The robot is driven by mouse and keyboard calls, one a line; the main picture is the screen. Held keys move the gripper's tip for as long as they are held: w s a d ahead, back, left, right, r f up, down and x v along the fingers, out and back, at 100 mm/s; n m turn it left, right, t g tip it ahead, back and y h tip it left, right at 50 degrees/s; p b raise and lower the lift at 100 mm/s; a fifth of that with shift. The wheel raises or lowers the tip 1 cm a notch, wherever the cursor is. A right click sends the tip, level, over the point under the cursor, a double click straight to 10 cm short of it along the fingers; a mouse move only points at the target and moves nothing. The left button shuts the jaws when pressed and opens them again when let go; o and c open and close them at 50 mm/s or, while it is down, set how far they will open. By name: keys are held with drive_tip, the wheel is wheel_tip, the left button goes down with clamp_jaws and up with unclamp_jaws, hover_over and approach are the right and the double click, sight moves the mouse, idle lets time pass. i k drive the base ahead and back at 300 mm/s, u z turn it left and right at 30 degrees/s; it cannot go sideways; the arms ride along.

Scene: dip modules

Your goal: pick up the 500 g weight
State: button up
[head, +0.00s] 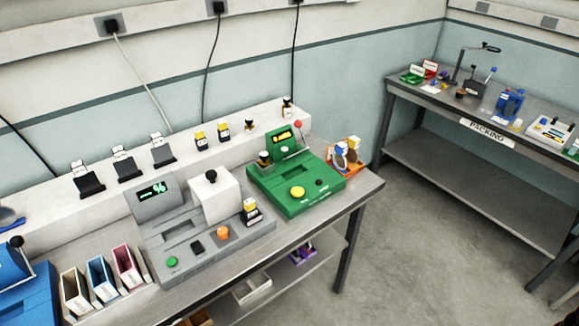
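I cannot pick out the 500 g weight for sure; no label reading 500 g is legible. Small black pieces with yellow or white labels stand on the white ledge, among them one piece (200,138), a second (223,132) and a third (287,107). Similar pieces sit on the grey machine (250,211) and on the green machine (264,159). My gripper is not in view.
The grey bench (310,224) carries a grey machine (185,242) with a lit display, a green machine (300,195), a blue machine (25,290) and upright bins (75,290). A packing table (440,105) stands at right. The floor (430,240) between them is clear.

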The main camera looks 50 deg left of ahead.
sight(263, 162)
drive_tip(key=z, duration=0.2)
drive_tip(key=k, duration=1.85)
drive_tip(key=u, duration=1)
drive_tip(key=i, duration=0.75)
drive_tip(key=z, duration=0.1)
